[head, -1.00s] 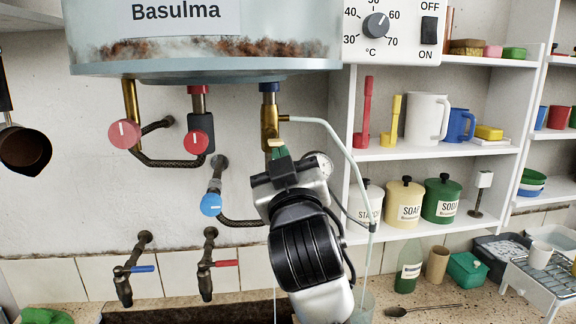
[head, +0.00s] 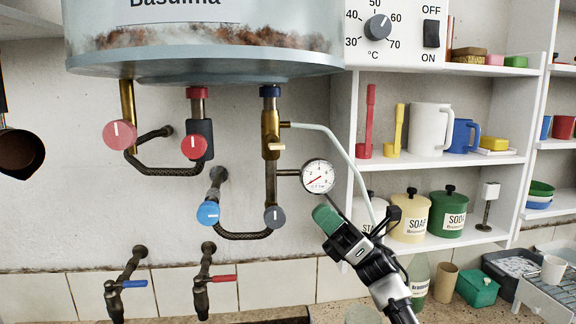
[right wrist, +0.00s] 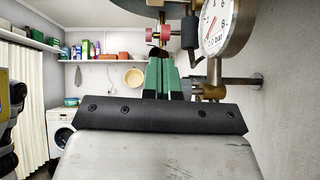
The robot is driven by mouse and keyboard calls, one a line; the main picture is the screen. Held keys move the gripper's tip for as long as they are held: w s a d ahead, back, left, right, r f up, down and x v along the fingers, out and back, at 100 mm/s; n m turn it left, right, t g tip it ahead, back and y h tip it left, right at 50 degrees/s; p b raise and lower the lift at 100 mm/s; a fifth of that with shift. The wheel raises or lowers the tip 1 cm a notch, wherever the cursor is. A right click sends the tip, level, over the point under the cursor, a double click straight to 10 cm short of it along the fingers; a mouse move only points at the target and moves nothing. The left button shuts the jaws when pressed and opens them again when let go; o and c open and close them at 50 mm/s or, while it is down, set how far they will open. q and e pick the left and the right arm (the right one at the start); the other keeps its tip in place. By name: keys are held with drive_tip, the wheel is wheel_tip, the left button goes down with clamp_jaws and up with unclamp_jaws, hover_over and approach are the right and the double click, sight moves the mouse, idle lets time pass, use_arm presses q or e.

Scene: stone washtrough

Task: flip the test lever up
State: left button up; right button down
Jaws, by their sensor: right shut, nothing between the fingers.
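The test lever (head: 277,148) is a small brass tab on the upright brass valve (head: 268,125) below the tank. It sticks out to the right, close to level. My right gripper (head: 324,216), with green fingertips, is shut and empty. It is below and to the right of the lever, apart from it, just under the pressure gauge (head: 318,176). In the right wrist view the green fingers (right wrist: 161,76) are together, and the gauge (right wrist: 228,25) is close by at the upper right. I cannot make out the lever there. My left gripper is not in view.
A pale hose (head: 335,140) runs from the valve down to the right, behind my right gripper. A grey knob (head: 274,217) and a blue knob (head: 208,213) sit on the pipes below. Shelves (head: 440,161) with jugs and canisters stand at the right.

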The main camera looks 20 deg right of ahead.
drive_tip(key=n+g, duration=0.1)
drive_tip(key=p, duration=0.7)
approach(275, 149)
drive_tip(key=w+a+r, duration=0.2)
drive_tip(key=a+r, duration=0.1)
drive_tip(key=a, duration=0.1)
drive_tip(key=shift+w+r+p, duration=0.1)
drive_tip(key=shift+r+p, duration=0.35)
drive_tip(key=shift+r, duration=0.25)
